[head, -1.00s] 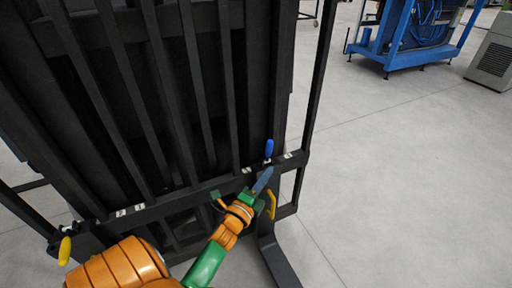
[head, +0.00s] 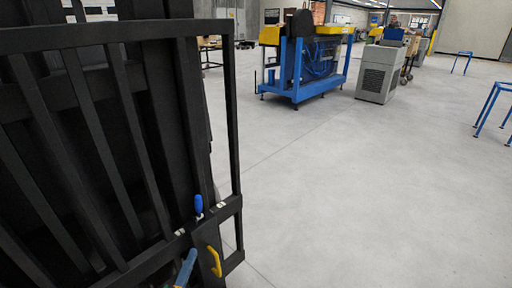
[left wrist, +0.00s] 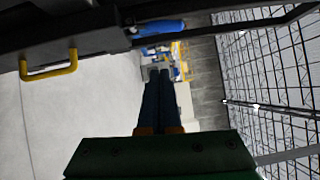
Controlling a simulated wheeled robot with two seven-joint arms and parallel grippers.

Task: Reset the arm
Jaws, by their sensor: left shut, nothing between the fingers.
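My left gripper (head: 189,256) shows only as blue fingers at the bottom edge of the head view, beside the black rack's lower rail. In the left wrist view its two dark blue fingers (left wrist: 159,78) lie together, shut and empty, pointing away from the camera. A blue handle (head: 198,204) stands up from the rail, above the fingers in the head view. It also shows in the left wrist view (left wrist: 160,26), apart from the fingertips. The rest of my left arm is out of the head frame. My right gripper is in neither view.
The black barred rack (head: 232,120) fills the left side. A yellow handle (head: 215,262) is on it, close to my left gripper. A blue-framed machine (head: 305,65) and a grey cabinet (head: 382,75) stand farther back.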

